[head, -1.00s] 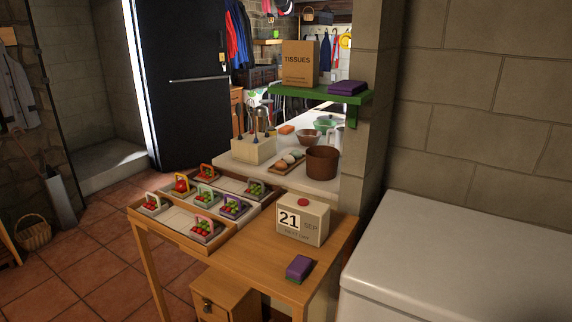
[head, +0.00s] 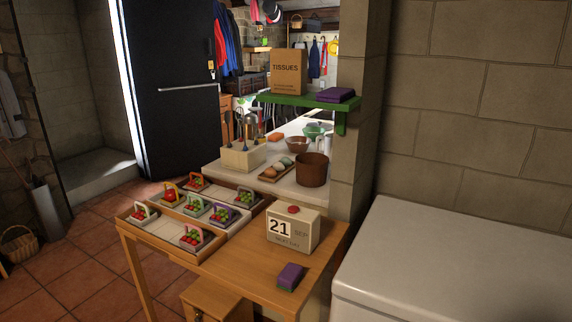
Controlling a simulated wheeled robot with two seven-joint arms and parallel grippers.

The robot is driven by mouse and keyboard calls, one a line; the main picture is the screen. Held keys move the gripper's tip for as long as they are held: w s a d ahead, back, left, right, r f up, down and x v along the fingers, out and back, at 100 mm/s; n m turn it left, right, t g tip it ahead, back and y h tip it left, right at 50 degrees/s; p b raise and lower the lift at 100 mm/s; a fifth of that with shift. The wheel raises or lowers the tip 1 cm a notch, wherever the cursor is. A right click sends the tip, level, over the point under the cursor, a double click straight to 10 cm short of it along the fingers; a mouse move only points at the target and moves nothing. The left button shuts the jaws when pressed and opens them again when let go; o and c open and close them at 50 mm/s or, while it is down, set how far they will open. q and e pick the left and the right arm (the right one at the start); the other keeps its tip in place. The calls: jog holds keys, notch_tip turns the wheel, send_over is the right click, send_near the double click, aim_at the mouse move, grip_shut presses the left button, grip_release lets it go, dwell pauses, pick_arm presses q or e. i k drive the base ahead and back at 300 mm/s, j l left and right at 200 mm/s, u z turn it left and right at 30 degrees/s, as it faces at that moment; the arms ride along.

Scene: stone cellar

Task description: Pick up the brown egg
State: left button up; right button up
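A brown egg (head: 270,173) lies at the near left end of a small wooden egg tray (head: 262,179). Two other eggs lie in a row behind it: a paler one (head: 278,167) and a greenish one (head: 287,161). The tray rests on a white counter (head: 283,190) beyond the wooden table. The eggs are small in the head view, so their shades are hard to tell exactly. Neither of my grippers is in view.
A brown pot (head: 312,170) stands right of the eggs, and a utensil block (head: 240,158) stands left. A green shelf (head: 305,103) with a tissues box (head: 288,70) overhangs behind. The wooden table (head: 240,273) holds fruit baskets and a calendar (head: 293,230). A stone pillar (head: 355,130) bounds the right.

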aim_at(269, 172)
jog(key=i+j+u, duration=0.25)
jog(key=j, duration=0.15)
jog(key=i+j+u, duration=0.95)
jog(key=u, duration=0.2)
jog(key=i+j+u, duration=0.25)
jog(key=i+u, duration=0.2)
jog(key=i, duration=0.5)
jog(key=i+j+z, duration=0.15)
jog(key=i, duration=0.35)
jog(key=i+z, duration=0.25)
jog(key=z, duration=0.2)
jog(key=i+j+z, duration=0.2)
jog(key=z, duration=0.2)
jog(key=i+j+z, duration=0.2)
jog(key=z, duration=0.25)
jog(key=i+j+z, duration=0.1)
jog(key=z, duration=0.3)
jog(key=i+j+z, duration=0.15)
jog(key=z, duration=0.25)
jog(key=j+z, duration=0.2)
jog(key=z, duration=0.15)
jog(key=i+j+z, duration=0.15)
jog(key=z, duration=0.25)
jog(key=i+j+z, duration=0.1)
jog(key=j+z, duration=0.25)
jog(key=z, duration=0.15)
jog(key=j+z, duration=0.45)
jog(key=i+j+z, duration=0.1)
jog(key=j+z, duration=0.2)
jog(key=z, duration=0.2)
